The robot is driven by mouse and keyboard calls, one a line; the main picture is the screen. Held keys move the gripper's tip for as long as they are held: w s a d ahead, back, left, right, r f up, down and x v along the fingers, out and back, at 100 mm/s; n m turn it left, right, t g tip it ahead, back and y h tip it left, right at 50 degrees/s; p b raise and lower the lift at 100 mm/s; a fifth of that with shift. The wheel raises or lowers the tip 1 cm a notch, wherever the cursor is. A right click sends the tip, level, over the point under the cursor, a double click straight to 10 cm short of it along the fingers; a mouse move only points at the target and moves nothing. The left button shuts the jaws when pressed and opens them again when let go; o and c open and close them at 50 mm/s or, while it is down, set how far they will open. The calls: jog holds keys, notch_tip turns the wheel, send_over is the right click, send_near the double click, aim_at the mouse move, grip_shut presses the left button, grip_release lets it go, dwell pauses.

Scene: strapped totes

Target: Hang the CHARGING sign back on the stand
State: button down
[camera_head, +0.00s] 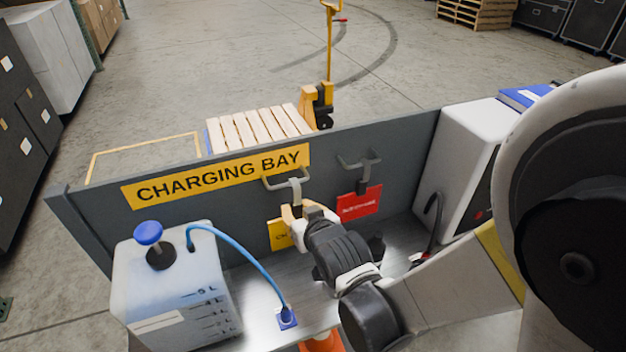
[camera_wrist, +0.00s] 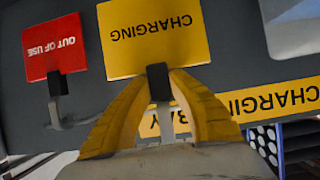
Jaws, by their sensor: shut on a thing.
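The yellow CHARGING sign (camera_wrist: 152,36) is held by its black tab (camera_wrist: 158,84) between the yellow fingers of my gripper (camera_wrist: 160,76). In the head view my gripper (camera_head: 291,213) is in front of the grey panel, just below the left hook (camera_head: 288,181), and hides part of the yellow sign (camera_head: 278,235). The sign hangs down close to the panel. I cannot tell whether its tab touches the hook. The right hook (camera_head: 358,162) carries the red OUT OF USE sign (camera_head: 359,204), which also shows in the wrist view (camera_wrist: 54,46).
The grey panel (camera_head: 95,215) bears a yellow CHARGING BAY label (camera_head: 218,176). A white canister (camera_head: 172,290) with a blue hose stands at the left of the metal shelf, and a white box (camera_head: 466,165) at the right. A pallet and a pallet truck are behind the panel.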

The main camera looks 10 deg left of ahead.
jog(key=shift+f+b+x, duration=0.25)
jog(key=shift+b+x, duration=0.7)
jog(key=shift+x, duration=1.8)
jog(key=shift+s, duration=0.1)
